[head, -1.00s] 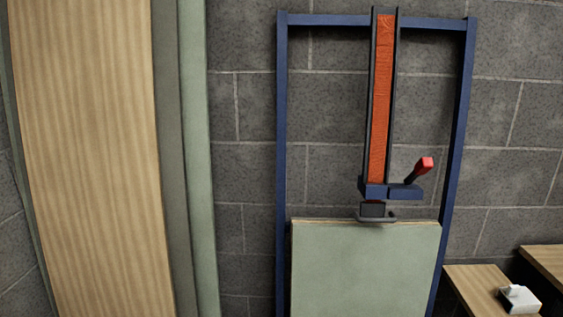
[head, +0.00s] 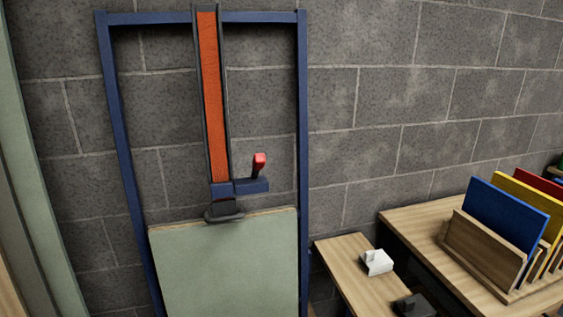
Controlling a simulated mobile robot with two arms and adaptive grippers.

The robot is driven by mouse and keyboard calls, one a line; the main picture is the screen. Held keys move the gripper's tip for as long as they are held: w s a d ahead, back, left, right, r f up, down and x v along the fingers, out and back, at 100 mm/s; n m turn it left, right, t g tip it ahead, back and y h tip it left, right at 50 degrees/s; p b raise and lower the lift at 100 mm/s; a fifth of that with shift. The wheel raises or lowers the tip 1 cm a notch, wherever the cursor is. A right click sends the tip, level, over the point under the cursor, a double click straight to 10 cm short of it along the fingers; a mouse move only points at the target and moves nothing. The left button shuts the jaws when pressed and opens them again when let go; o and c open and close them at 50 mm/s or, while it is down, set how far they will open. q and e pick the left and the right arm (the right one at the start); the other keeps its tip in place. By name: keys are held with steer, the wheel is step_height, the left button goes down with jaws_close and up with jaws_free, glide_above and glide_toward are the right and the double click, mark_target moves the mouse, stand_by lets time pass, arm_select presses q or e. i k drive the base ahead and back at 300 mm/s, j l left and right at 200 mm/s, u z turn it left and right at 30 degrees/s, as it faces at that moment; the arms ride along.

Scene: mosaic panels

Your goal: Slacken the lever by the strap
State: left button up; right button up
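The orange strap (head: 211,100) hangs vertically inside a dark channel on the blue frame (head: 303,150). At its lower end is a blue block (head: 240,187). The lever (head: 259,164) has a red grip and stands up from the right part of that block, tilted slightly right. Below the block, a dark clamp (head: 224,210) sits at the top edge of a pale green panel (head: 230,265). Neither of my grippers shows in the head view.
A wooden bench (head: 345,265) at the lower right bears a white object (head: 376,262) and a dark object (head: 414,305). A larger table (head: 405,220) holds a wooden rack (head: 482,248) with coloured panels, including a blue one (head: 505,215). A grey block wall (head: 370,100) stands behind.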

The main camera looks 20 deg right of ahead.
mark_target(259, 160)
steer(key=l+u, duration=0.1)
steer(key=l, duration=0.5)
steer(key=k+l+u, duration=0.1)
steer(key=l, duration=0.5)
steer(key=k+l, duration=0.1)
steer(key=l, duration=0.45)
steer(key=u, duration=0.05)
